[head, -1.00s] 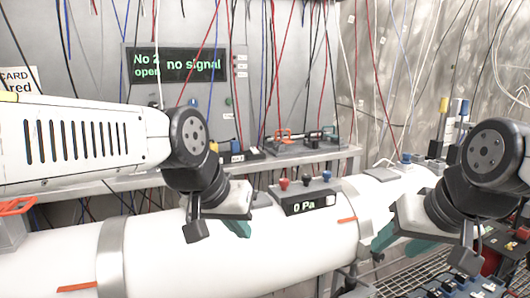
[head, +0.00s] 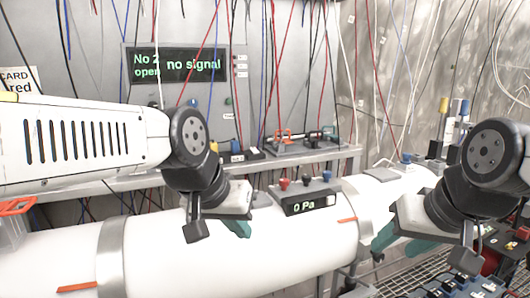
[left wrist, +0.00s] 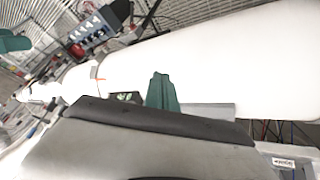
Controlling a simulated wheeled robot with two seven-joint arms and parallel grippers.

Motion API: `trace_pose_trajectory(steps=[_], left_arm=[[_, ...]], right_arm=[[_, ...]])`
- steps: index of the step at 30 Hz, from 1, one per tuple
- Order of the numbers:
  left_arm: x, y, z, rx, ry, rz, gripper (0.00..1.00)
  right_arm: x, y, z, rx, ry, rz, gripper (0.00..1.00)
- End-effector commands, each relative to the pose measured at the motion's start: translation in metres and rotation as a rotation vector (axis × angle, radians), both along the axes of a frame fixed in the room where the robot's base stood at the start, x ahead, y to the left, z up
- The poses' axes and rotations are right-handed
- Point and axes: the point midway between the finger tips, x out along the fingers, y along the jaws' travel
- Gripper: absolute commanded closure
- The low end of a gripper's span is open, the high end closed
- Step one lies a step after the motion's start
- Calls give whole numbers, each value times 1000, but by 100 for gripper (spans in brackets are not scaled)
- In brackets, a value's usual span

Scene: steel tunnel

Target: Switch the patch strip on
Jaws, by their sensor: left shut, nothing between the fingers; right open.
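A small dark strip with light switch-like parts (head: 238,156) lies on the shelf behind the white pipe; I cannot tell surely whether it is the patch strip or whether it is on. My left gripper (head: 239,228) is shut and empty, just in front of the white pipe, below and in front of that strip. Its green fingers (left wrist: 162,92) also show in the left wrist view against the pipe. My right gripper (head: 384,238) is open and empty beside the pipe at the right. Its teal finger also shows in the left wrist view (left wrist: 14,43).
The white pipe (head: 60,255) crosses the front. A gauge box (head: 304,200) reading "0 Pa" with knobs sits on it. A dark panel (head: 177,65) reads "No 2 open" and "no signal". Many wires hang down.

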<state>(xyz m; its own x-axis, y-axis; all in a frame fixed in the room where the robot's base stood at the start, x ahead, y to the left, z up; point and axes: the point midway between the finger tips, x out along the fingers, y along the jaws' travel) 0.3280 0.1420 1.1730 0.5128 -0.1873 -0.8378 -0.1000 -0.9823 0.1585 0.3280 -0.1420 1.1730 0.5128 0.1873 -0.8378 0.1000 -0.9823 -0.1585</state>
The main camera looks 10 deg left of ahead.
Motion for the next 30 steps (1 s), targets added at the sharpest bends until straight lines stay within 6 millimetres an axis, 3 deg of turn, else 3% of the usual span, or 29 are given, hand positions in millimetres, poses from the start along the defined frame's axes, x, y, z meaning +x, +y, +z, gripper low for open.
trace_pose_trajectory(steps=[7, 11, 14, 21, 30], left_arm=[[8, 1, 6, -3, -3, 10, 100], [36, 4, 25, -12, -19, 43, 100], [72, 7, 49, -28, -39, 85, 100], [181, 18, 101, -88, -101, 198, 100], [322, 43, 136, -200, -179, 334, 100]], right_arm=[[0, 0, 0, 0, 0, 0, 52], [0, 0, 0, 0, 0, 0, 52], [0, 0, 0, 0, 0, 0, 52], [0, 0, 0, 0, 0, 0, 52], [0, 0, 0, 0, 0, 0, 52]])
